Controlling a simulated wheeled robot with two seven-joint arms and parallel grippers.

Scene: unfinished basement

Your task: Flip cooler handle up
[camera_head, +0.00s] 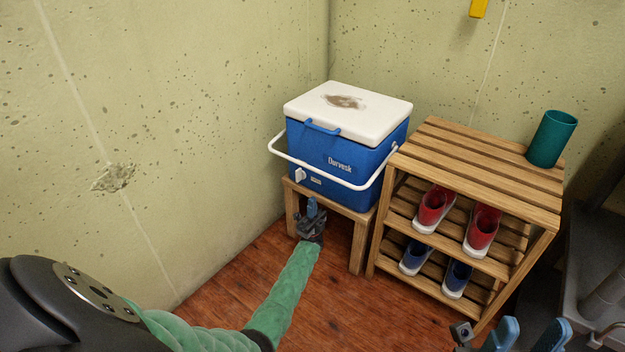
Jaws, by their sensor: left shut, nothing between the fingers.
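The cooler (325,147) has a blue body and a white lid (375,103) with a brown stain. The lid is closed. Its white handle (336,180) hangs down across the front, sloping out from pivots on both sides. My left gripper (312,203) is shut and empty, with blue fingertips pointing up. It is below the handle, in front of the stool, and appears apart from the handle. My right gripper (525,334) is at the bottom right edge, its blue fingers spread, far from the cooler and partly cut off.
The cooler stands on a small wooden stool (357,214) in the wall corner. A slatted wooden rack (470,165) stands close on the right, holding red shoes (435,208), blue shoes (416,257) and a teal cup (551,139). Red-brown floor (225,285) lies open at left.

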